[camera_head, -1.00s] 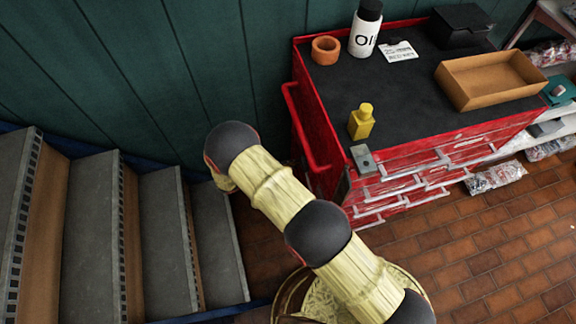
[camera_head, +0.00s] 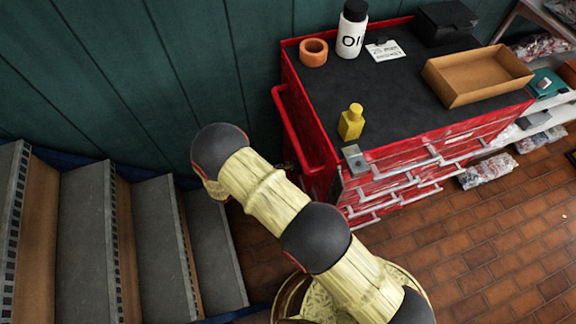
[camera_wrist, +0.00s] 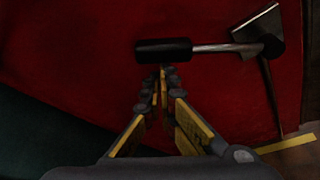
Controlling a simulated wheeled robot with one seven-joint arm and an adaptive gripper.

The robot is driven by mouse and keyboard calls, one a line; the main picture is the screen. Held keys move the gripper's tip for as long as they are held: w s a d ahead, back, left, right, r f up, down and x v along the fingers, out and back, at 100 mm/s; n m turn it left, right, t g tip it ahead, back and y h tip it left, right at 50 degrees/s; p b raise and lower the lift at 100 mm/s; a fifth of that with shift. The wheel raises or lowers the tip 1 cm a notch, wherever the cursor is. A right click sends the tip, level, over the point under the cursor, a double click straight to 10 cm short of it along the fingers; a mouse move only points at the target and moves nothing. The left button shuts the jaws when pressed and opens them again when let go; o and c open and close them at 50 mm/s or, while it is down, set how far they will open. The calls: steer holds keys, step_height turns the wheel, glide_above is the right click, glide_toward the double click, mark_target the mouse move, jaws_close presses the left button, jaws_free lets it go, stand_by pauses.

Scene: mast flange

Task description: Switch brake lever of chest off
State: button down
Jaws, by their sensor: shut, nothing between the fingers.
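The chest is a red tool cabinet (camera_head: 302,135) with a black top, in the head view. In the wrist view its red side panel (camera_wrist: 80,75) fills most of the picture. The brake lever (camera_wrist: 165,50) has a black grip at the left end of a metal rod, which runs right to a pivot and bracket. My gripper (camera_wrist: 161,72) is shut and empty, its fingertips right at the lower edge of the black grip. I cannot tell if they touch it. In the head view my arm hides the gripper and most of the lever.
Stairs (camera_head: 140,230) stand on the left, against a green wall (camera_head: 120,80). On the cabinet top are a yellow bottle (camera_head: 351,122), a white oil bottle (camera_head: 352,30), an orange ring (camera_head: 314,52) and a cardboard tray (camera_head: 478,75). Brick floor (camera_head: 480,240) is free at the front right.

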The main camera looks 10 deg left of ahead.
steer(key=s+d+r+m+t, duration=0.3)
steer(key=s+d+r+m, duration=0.1)
steer(key=s+r+m, duration=0.3)
steer(key=shift+s+d+r+m+h+b, duration=0.25)
steer(key=shift+s+r+m, duration=0.2)
steer(key=shift+s, duration=0.55)
steer(key=shift+s+d, duration=0.1)
